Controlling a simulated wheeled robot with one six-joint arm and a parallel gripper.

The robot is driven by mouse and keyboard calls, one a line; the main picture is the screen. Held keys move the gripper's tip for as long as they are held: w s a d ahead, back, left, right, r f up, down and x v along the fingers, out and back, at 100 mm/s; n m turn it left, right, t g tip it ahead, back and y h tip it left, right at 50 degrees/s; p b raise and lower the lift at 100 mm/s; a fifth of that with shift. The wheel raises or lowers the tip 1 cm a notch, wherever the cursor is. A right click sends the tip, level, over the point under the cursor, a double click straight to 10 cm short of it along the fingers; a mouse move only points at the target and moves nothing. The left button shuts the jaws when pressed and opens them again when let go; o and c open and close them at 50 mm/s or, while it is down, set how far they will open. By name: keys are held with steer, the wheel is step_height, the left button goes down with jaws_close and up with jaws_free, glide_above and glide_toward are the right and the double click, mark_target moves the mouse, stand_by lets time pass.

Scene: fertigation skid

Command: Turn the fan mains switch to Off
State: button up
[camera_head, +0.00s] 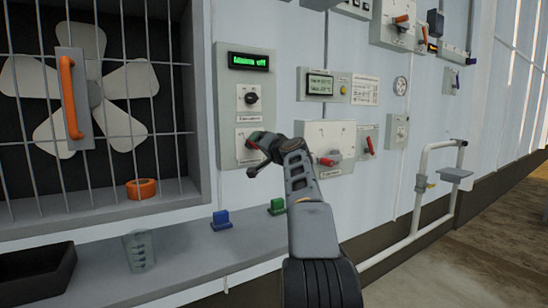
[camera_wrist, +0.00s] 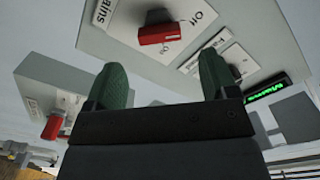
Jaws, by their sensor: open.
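The fan mains switch (camera_wrist: 160,34) is a red handle on a white plate in the wrist view, with "ains" and "O" lettering partly visible. In the head view its red handle (camera_head: 251,144) shows low on a grey panel (camera_head: 232,100), partly hidden by my gripper. My gripper (camera_wrist: 160,80) has two green fingertips spread apart, with nothing between them. The red handle lies just beyond the fingertips, apart from them in the wrist view. In the head view my gripper (camera_head: 254,155) is in front of the lower panel.
A black knob (camera_head: 251,98) and a green-lit display (camera_head: 248,62) are above the switch. Another box with a red handle (camera_head: 330,158) is close on the right. A fan grille (camera_head: 152,95) is left. A ledge (camera_head: 185,245) below holds a clear beaker (camera_head: 138,250).

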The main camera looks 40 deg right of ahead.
steer(key=s+a+b, duration=0.1)
steer(key=s, duration=0.6)
steer(key=shift+s, duration=0.25)
stand_by(0.3)
